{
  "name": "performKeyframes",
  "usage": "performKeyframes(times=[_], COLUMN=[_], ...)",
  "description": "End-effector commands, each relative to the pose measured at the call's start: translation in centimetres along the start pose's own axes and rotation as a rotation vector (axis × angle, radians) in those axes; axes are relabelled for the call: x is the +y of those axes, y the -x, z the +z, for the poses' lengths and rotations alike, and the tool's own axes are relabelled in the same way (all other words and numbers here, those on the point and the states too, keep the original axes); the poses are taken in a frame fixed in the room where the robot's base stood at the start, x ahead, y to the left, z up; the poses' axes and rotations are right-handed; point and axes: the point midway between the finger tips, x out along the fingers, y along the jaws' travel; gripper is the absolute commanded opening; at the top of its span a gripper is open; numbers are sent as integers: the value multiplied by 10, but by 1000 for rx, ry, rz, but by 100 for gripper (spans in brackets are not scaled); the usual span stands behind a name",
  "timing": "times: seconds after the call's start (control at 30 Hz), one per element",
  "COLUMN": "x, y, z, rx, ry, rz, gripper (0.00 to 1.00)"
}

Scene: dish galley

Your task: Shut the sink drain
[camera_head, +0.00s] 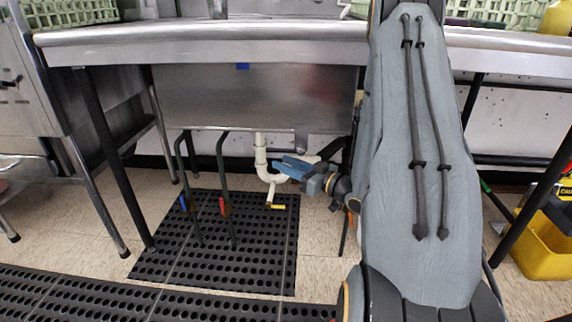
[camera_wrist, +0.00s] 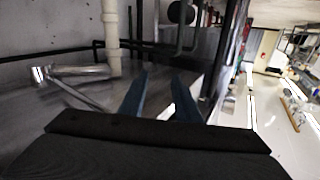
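The steel sink basin (camera_head: 250,95) sits under the counter in the head view. A white drain pipe (camera_head: 262,160) with a bend hangs below it, and shows in the wrist view (camera_wrist: 111,30). A short lever with a yellow end (camera_head: 279,207) is low beside the pipe. A shiny metal fitting with a thin rod (camera_wrist: 75,73) is left of my fingers in the wrist view; I cannot tell whether it is the drain handle. My gripper (camera_head: 284,167) is under the sink, near the pipe bend. Its blue fingers (camera_wrist: 162,78) are apart, with nothing between them.
Dark pipes with a blue handle (camera_head: 183,203) and a red handle (camera_head: 222,206) stand left of the drain pipe. A black perforated mat (camera_head: 215,270) covers the floor below. Counter legs (camera_head: 112,160) stand at left. A yellow bucket (camera_head: 540,250) is at right.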

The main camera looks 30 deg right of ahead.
Motion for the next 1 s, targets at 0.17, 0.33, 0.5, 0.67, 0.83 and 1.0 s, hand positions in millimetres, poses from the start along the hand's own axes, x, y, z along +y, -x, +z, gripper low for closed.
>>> performKeyframes(times=[0.17,0.33,0.5,0.67,0.83,1.0], x=[0,0,0,0,0,0], y=[23,52,71,76,76,76], z=[-1,-2,-1,0,0,0], rx=[-1,-1,0,0,0,0], ry=[-3,-2,-1,0,0,0], rz=[4,4,3,0,0,0], gripper=[30,30,30,30,30,30])
